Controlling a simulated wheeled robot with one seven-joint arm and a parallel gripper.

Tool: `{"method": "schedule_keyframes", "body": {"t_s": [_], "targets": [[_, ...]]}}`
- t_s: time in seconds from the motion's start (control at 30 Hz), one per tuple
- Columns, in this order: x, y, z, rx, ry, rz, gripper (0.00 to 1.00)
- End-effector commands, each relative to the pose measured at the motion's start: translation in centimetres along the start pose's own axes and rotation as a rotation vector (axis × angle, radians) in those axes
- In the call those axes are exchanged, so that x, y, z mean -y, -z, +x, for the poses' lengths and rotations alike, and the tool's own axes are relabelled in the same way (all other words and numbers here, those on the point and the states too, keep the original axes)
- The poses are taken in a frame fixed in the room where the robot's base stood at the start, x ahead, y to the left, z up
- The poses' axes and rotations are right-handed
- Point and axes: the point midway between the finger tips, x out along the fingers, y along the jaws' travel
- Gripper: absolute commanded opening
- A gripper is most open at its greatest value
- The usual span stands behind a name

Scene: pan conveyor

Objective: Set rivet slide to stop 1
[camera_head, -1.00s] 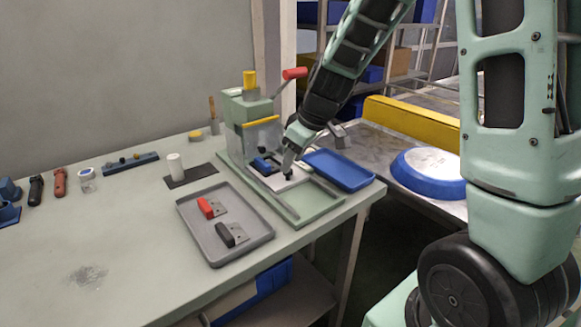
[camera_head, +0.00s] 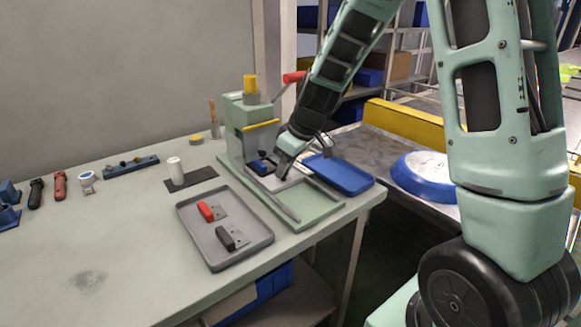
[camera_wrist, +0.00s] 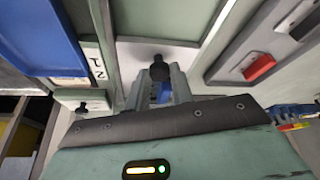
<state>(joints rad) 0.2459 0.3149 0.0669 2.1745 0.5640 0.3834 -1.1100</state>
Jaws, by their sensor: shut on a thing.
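The green rivet press (camera_head: 236,125) stands at the back right of the bench, with a yellow-topped post and a yellow bar. Its pale slide (camera_head: 268,182) lies low between the rails of the green base, with a blue piece (camera_head: 260,166) at its inner end. My gripper (camera_head: 281,172) is over the slide, pointing down. In the wrist view its fingers (camera_wrist: 161,88) are shut on the slide's black knob (camera_wrist: 159,68). A white label (camera_wrist: 97,66) beside the rail shows a "2" and part of other lettering. The stop that the slide sits at cannot be told.
A grey tray (camera_head: 262,247) with a red-handled and a black-handled part lies in front of the press. A blue tray (camera_head: 340,176) is close on the right. A white cylinder (camera_head: 175,165) stands on a dark mat at left. The front left bench is clear.

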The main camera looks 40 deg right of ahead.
Motion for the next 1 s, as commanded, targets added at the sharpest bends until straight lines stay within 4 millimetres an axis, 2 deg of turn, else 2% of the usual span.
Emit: {"method": "schedule_keyframes", "body": {"t_s": [0.03,0.17,0.47,0.5,0.53,0.83,1.0], "targets": [[-0.3,0.9,0.2,-0.001,0.000,-0.002,0.00],[-0.9,2.0,0.7,-0.001,-0.001,-0.001,0.00],[-1.0,2.1,0.8,-0.002,-0.002,0.001,0.00],[-1.0,2.1,0.8,-0.002,-0.002,0.001,0.34],[-1.0,2.1,0.8,-0.002,-0.002,0.001,0.42],[-1.0,2.1,0.8,-0.002,-0.002,0.000,0.44],[-1.0,2.2,-0.7,-0.004,-0.004,-0.002,0.44]]}}
